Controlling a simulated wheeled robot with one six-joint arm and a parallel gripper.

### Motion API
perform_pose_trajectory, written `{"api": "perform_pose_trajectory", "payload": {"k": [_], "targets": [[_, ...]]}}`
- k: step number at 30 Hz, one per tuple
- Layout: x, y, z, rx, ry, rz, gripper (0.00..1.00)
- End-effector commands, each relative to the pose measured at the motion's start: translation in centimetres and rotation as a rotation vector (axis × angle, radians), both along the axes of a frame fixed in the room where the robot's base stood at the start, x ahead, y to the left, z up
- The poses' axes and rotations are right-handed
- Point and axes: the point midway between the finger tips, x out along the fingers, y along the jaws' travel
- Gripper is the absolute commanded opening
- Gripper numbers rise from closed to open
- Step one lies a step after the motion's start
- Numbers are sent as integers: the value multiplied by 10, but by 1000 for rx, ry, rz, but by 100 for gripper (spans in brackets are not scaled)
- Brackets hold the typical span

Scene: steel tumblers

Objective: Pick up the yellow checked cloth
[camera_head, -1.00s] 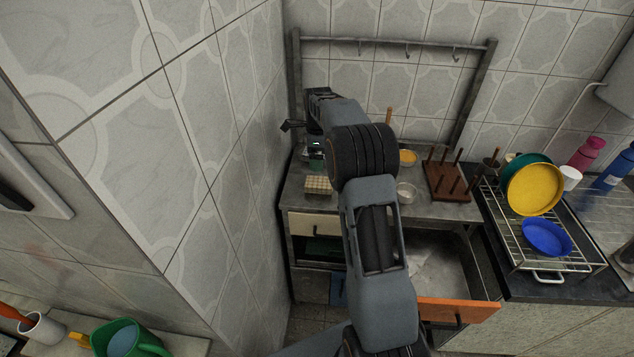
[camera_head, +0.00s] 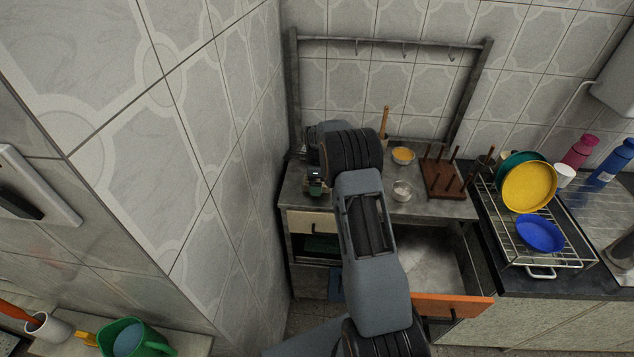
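My gripper (camera_head: 314,186) is low over the left end of the steel counter (camera_head: 425,207), beside the tiled wall corner. The wrist and arm block most of the view of it, so I cannot see whether its fingers are open or shut. The yellow checked cloth is not visible now. The spot on the counter where it lay is covered by my gripper, and I cannot tell whether the two touch.
A bowl of yellow food (camera_head: 403,155), a small clear bowl (camera_head: 401,191) and a wooden peg rack (camera_head: 446,180) stand to the right. An orange-fronted drawer (camera_head: 455,306) is pulled open below. A dish rack (camera_head: 545,262) holds plates. The wall is close on the left.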

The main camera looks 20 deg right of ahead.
Motion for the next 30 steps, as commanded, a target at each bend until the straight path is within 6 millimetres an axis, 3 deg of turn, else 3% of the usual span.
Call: {"api": "perform_pose_trajectory", "payload": {"k": [9, 26, 30], "targets": [[0, 0, -5, 0, 0, 0, 96], [0, 0, -4, 0, 0, 0, 43], [0, 0, -4, 0, 0, 0, 43]]}}
